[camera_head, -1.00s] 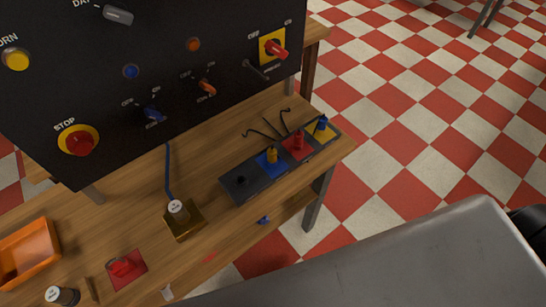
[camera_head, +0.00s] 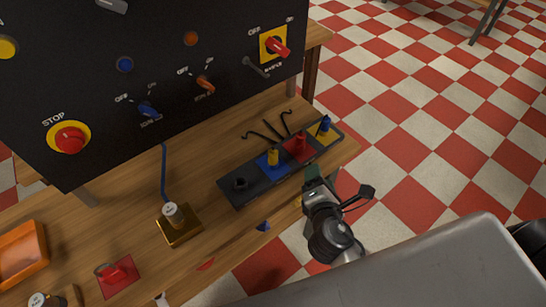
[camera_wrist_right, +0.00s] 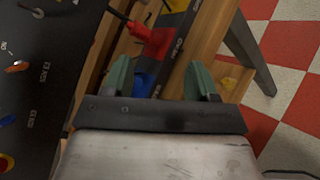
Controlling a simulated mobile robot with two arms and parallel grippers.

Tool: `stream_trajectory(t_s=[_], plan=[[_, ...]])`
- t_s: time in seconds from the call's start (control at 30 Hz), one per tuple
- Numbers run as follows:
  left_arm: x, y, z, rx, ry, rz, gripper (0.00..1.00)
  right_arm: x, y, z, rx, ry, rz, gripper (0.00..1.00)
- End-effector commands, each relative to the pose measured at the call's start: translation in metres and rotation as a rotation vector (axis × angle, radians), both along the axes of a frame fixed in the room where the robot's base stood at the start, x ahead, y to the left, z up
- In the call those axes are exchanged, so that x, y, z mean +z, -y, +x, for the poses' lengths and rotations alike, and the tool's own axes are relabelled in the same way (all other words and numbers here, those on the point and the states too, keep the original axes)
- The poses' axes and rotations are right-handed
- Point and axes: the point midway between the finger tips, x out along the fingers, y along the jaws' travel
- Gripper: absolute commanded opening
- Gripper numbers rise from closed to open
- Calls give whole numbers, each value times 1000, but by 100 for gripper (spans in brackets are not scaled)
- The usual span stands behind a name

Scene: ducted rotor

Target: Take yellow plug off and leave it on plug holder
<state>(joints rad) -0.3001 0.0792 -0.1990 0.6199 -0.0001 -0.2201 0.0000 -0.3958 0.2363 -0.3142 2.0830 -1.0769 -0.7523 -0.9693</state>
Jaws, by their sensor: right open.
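The yellow plug (camera_head: 272,157) stands upright on the blue section of a dark strip (camera_head: 240,196) on the wooden table. A red plug (camera_head: 297,142) stands on the red section and a blue plug (camera_head: 325,123) on the yellow section. The near-left black section holds a black piece (camera_head: 239,184). My right gripper (camera_head: 316,176) is open and empty, just right of the strip at the table's front edge. In the right wrist view its green fingers (camera_wrist_right: 160,72) frame part of a blue surface, with the red plug beyond; the yellow plug cannot be made out there. My left gripper is out of view.
A brass block (camera_head: 180,229) with a knob stands to the left. A red switch (camera_head: 115,272) and an orange tray (camera_head: 22,255) are farther left.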

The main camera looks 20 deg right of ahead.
Motion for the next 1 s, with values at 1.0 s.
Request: stream_trajectory(t_s=[1.0], plan=[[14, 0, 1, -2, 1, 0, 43, -6, -79, 106, 473, 105, -973, 58]])
